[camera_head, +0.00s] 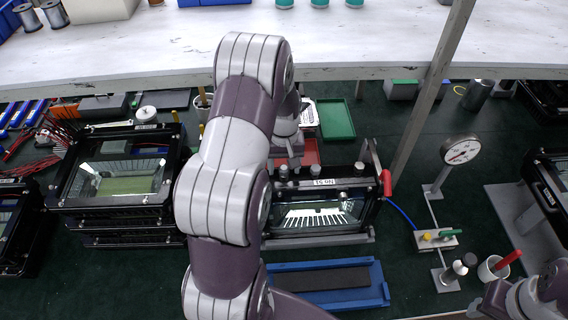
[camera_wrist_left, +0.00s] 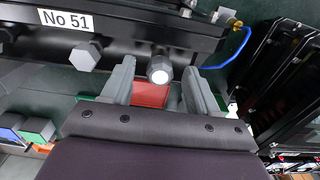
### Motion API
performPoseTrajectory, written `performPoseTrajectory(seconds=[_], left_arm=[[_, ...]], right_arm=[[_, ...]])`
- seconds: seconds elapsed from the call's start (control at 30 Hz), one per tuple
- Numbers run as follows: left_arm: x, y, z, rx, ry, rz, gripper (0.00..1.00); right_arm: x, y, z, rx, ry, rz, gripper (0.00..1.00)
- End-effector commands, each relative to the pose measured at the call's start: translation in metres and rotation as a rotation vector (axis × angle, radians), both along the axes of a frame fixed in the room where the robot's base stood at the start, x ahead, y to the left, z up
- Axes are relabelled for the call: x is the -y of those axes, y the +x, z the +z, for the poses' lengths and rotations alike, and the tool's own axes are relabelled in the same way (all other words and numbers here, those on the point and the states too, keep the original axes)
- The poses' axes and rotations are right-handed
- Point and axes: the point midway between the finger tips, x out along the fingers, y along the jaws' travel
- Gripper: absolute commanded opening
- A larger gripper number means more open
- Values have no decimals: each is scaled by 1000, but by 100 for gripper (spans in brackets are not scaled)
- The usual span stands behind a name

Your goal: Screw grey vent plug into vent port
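The black floodlight housing (camera_head: 322,236), labelled No 51, stands upright with its glass facing me. Several grey fittings stand along its top edge. In the left wrist view, a dark grey hexagonal plug with a bright white end (camera_wrist_left: 159,70) sits at the housing (camera_wrist_left: 130,22). My left gripper (camera_wrist_left: 159,78) is open, its fingers on either side of this plug with a gap on each side. A plain grey hex plug (camera_wrist_left: 88,53) is to its left. I cannot tell which fitting is the vent plug; the vent port is not distinguishable. My right gripper is out of view.
A red-handled lever (camera_head: 386,183) and blue hose (camera_head: 402,215) are at the housing's right, near a pressure gauge (camera_head: 461,150). A blue tray (camera_head: 374,290) lies in front. Stacked housings (camera_head: 120,220) stand left. A grey post (camera_head: 430,95) rises behind.

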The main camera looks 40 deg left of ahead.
Motion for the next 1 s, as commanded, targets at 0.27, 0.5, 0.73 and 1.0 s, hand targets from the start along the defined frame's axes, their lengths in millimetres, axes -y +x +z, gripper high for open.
performPoseTrajectory(seconds=[0.27, 0.5, 0.73, 1.0], left_arm=[[0, 1, 28, 6, 2, 0, 59], [0, 1, 93, 6, 2, 0, 59], [0, 0, 128, -1, -1, 0, 59], [0, 0, 127, 0, 0, 0, 59]], right_arm=[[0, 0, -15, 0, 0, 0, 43], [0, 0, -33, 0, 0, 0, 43], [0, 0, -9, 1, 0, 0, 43], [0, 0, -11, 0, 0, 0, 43]])
